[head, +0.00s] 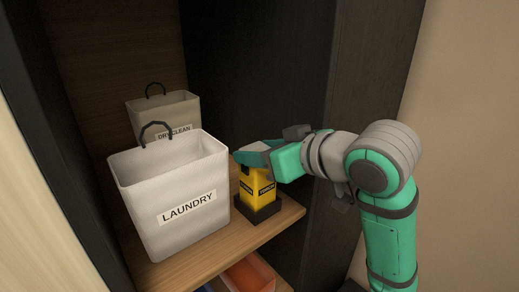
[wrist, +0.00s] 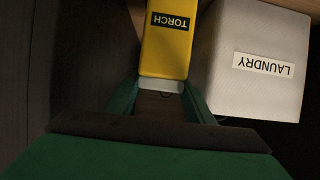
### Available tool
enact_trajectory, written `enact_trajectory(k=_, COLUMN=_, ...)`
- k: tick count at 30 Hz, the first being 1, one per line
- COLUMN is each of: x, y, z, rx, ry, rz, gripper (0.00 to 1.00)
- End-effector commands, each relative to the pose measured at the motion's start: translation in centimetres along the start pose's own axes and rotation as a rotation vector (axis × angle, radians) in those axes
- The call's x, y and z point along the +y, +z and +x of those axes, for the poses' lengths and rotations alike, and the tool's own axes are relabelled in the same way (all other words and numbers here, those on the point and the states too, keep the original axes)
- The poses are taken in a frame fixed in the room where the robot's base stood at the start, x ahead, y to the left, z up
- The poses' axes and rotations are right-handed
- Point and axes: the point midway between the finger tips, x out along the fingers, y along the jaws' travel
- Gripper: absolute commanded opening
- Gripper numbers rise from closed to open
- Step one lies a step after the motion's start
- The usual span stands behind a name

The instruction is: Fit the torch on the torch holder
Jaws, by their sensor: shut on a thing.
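The yellow torch (head: 257,190) stands about upright at the front of the wooden shelf, right of the laundry bag. Its black label reads TORCH in the wrist view (wrist: 168,52). The black torch holder (head: 257,211) is at its lower end; the torch's bottom meets or enters it, and I cannot tell how deep it sits. My gripper (head: 250,155) reaches in from the right at the torch's top. In the wrist view the fingers (wrist: 163,92) are on both sides of the torch's pale end, shut on it. The holder is not seen in the wrist view.
A white LAUNDRY bag (head: 170,192) stands close left of the torch, with a DRY CLEAN bag (head: 165,112) behind it. The dark cabinet wall (head: 270,85) is behind and right. An orange item (head: 250,275) shows below the shelf's front edge (head: 225,248).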

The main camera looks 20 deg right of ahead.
Motion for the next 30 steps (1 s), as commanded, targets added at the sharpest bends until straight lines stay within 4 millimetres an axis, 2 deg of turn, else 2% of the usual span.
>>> enact_trajectory(k=15, x=0.01, y=0.61, z=0.25, rx=0.001, ry=0.000, rz=0.001, gripper=0.04)
enact_trajectory(k=16, x=0.01, y=0.60, z=0.25, rx=0.001, ry=0.000, rz=0.001, gripper=0.53)
enact_trajectory(k=18, x=0.01, y=0.60, z=0.25, rx=0.000, ry=0.000, rz=0.001, gripper=0.69)
enact_trajectory(k=30, x=0.02, y=0.59, z=-0.33, rx=0.000, ry=0.000, rz=0.000, gripper=0.70)
